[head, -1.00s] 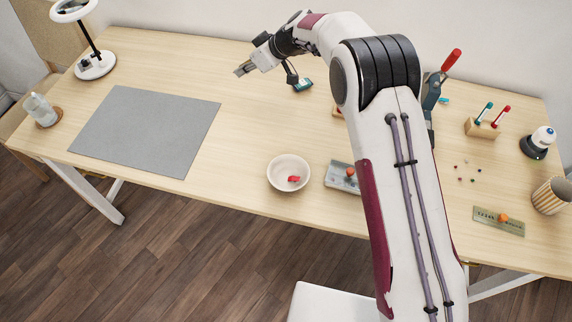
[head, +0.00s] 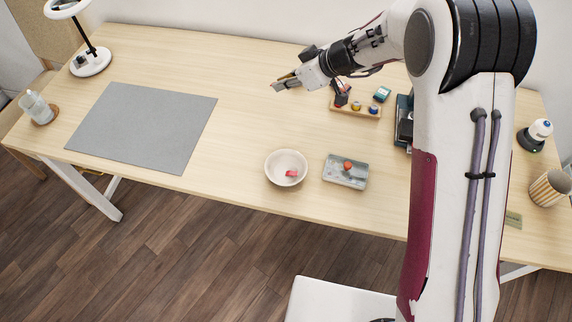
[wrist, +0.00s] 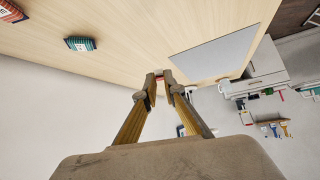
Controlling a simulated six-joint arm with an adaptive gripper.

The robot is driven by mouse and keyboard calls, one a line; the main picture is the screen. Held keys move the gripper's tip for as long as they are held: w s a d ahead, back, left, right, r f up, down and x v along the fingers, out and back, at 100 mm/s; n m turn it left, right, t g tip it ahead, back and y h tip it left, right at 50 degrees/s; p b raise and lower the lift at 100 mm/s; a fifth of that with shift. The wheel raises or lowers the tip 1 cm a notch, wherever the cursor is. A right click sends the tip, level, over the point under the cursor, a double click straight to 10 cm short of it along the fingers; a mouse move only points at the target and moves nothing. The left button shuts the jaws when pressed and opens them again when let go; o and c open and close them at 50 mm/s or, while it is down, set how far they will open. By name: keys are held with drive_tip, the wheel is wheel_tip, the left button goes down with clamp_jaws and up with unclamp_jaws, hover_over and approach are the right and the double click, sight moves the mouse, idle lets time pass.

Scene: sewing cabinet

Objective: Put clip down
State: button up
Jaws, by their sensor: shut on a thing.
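My gripper (head: 279,87) is raised over the back middle of the table, pointing left. In the wrist view my gripper (wrist: 160,78) has its two fingers closing together at the tips on a small reddish clip (wrist: 159,76); its details are too small to tell. In the head view the held clip cannot be made out. A white bowl (head: 275,176) stands near the table's front edge with a red clip (head: 291,173) lying in it. My gripper is behind the bowl, well apart from it.
A grey mat (head: 140,128) lies bare on the left. A grey tray (head: 345,176) with an orange-red knob stands right of the bowl. A wooden holder (head: 355,110) and a teal block (head: 382,93) are right of my gripper. The table between mat and bowl is clear.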

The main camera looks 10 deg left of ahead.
drive_tip(key=s+d+f+n, duration=0.1)
drive_tip(key=s+d, duration=0.3)
drive_tip(key=s, duration=0.4)
drive_tip(key=n+g, duration=0.3)
hover_over(276, 167)
drive_tip(key=d, duration=0.4)
drive_tip(key=shift+a+f, duration=0.25)
drive_tip(key=shift+f, duration=0.75)
drive_tip(key=shift+s, duration=0.1)
drive_tip(key=shift+f, duration=3.1)
drive_tip(key=shift+f, duration=1.9)
drive_tip(key=shift+f, duration=0.35)
